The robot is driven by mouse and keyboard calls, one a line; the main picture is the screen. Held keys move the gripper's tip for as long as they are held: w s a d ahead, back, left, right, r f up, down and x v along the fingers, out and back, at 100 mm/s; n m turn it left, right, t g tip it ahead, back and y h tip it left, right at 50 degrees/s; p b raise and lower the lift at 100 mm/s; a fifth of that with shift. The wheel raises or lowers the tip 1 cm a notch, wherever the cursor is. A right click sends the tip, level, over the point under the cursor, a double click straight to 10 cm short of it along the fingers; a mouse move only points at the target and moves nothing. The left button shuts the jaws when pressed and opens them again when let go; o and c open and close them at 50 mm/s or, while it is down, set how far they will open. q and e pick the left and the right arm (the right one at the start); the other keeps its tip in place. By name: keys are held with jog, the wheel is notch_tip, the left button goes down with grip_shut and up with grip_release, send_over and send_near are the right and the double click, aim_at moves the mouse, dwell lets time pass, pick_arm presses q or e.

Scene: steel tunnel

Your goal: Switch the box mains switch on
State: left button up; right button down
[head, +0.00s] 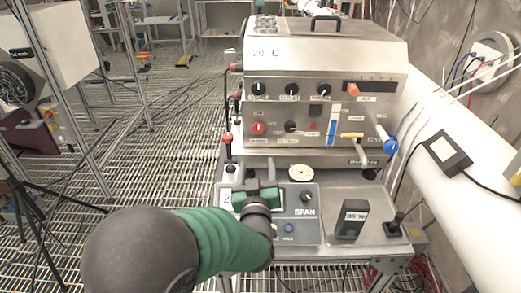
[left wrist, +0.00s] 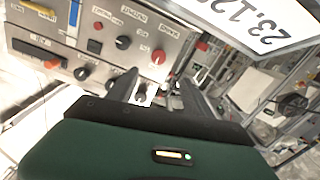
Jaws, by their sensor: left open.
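The steel box (head: 325,75) carries rows of knobs, a red knob (head: 259,128), coloured handles and a lid handle. In front of it lies a grey control unit marked SPAN (head: 309,232) with a numeric display (head: 226,197), a black knob and a blue button. My left gripper (head: 260,172) is open over this unit, its fingers pointing towards the box front. In the left wrist view, the fingers (left wrist: 158,88) flank a small pale, shiny part (left wrist: 146,93), which may be a switch. I cannot tell whether they touch it. The mains switch cannot be identified for sure. My right gripper is not in view.
A black handheld unit (head: 352,219) stands on the steel table (head: 341,260) to the right of the control unit. A red-topped lever (head: 228,139) stands at the box's left. A white pipe (head: 455,185) runs along the right. The grated floor at left has free room.

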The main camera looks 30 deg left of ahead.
aim_at(258, 130)
pick_arm(q)
jog(key=x, duration=1.5)
jog(key=shift+w+b, duration=0.2)
jog(key=shift+b, duration=0.1)
jog(key=shift+w+a+r, duration=0.1)
jog(key=shift+w+a, duration=0.05)
jog(key=shift+w, duration=0.25)
grip_shut()
